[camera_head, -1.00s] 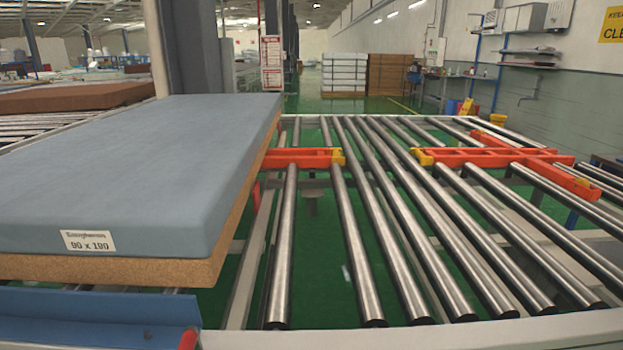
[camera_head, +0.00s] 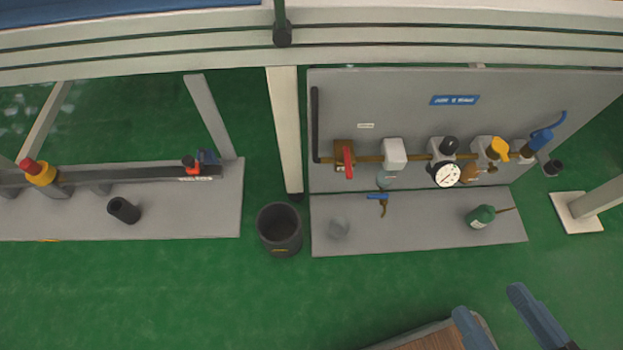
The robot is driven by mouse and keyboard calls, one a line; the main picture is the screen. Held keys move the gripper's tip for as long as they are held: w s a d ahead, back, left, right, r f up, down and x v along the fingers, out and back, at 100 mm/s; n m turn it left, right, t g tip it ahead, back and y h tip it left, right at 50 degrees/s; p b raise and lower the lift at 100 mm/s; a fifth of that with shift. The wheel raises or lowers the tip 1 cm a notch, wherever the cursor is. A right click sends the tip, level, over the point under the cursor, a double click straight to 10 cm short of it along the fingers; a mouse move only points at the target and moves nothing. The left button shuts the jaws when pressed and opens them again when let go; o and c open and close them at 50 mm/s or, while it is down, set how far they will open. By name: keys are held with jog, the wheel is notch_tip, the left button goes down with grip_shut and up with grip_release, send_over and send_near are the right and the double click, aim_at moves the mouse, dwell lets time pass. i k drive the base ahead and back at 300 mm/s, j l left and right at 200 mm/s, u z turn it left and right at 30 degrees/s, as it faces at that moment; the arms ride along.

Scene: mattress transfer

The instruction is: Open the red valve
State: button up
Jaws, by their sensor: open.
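The red valve (camera_head: 348,161) sits near the left end of a brass pipe on a grey upright panel (camera_head: 380,105). Its red lever points downward in the picture, across the pipe. My gripper (camera_head: 488,301) shows at the bottom right as two blue-grey fingers, apart and with nothing between them. It is below and to the right of the valve, well clear of it and of the panel. The rest of my gripper is cut off by the frame's bottom edge.
Along the pipe are a white box (camera_head: 395,152), a round gauge (camera_head: 447,174), and yellow (camera_head: 497,149) and blue (camera_head: 541,140) handles. A green bottle (camera_head: 481,217) stands on the grey ledge below. A black bin (camera_head: 279,229) stands left. Green floor is open in front.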

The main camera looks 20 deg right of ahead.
aim_at(348, 165)
jog(key=i+j, duration=0.15)
jog(key=j, duration=0.2)
jog(key=i+j, duration=0.1)
jog(key=j, duration=0.3)
jog(key=i+j, duration=0.15)
jog(key=j, duration=0.2)
jog(key=j+u, duration=0.05)
